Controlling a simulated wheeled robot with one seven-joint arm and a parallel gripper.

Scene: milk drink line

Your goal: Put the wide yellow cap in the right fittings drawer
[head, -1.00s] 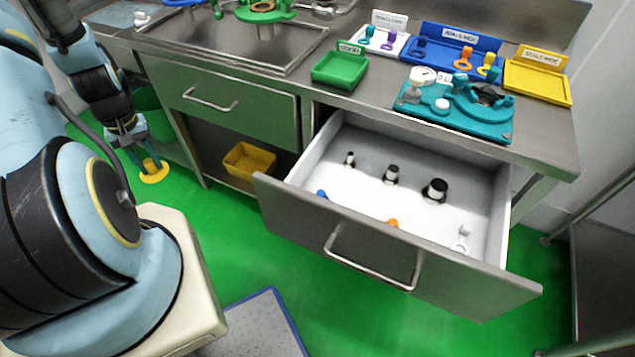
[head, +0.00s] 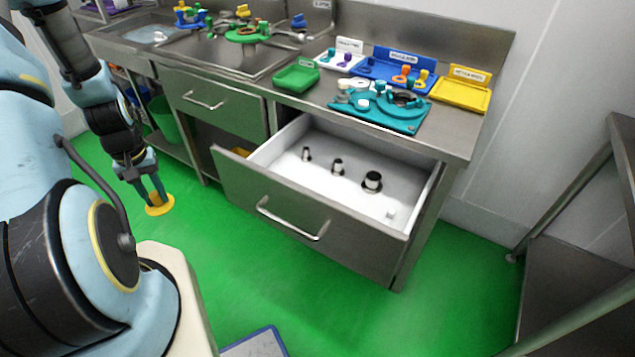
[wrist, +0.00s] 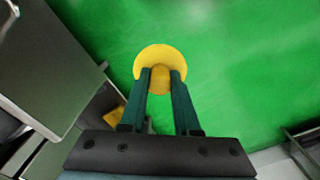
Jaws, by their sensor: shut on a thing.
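The wide yellow cap (head: 159,206) is held in my gripper (head: 154,194), over the green floor at the left of the head view. In the wrist view the fingers of my gripper (wrist: 161,82) are shut on the knob of the yellow cap (wrist: 159,57), and its round flange shows beyond them. The right fittings drawer (head: 271,197) is pulled open under the counter, to the right of my gripper. Inside it stand several black-and-steel fittings (head: 372,181) in a row and a small white piece (head: 390,212). The front wall hides part of the drawer floor.
The left drawer (head: 205,103) is shut. The counter holds a green tray (head: 296,77), a teal fixture (head: 380,112), a blue tray (head: 392,70) and a yellow tray (head: 461,93). A metal-legged table (head: 585,230) stands at the right. The floor before the drawer is clear.

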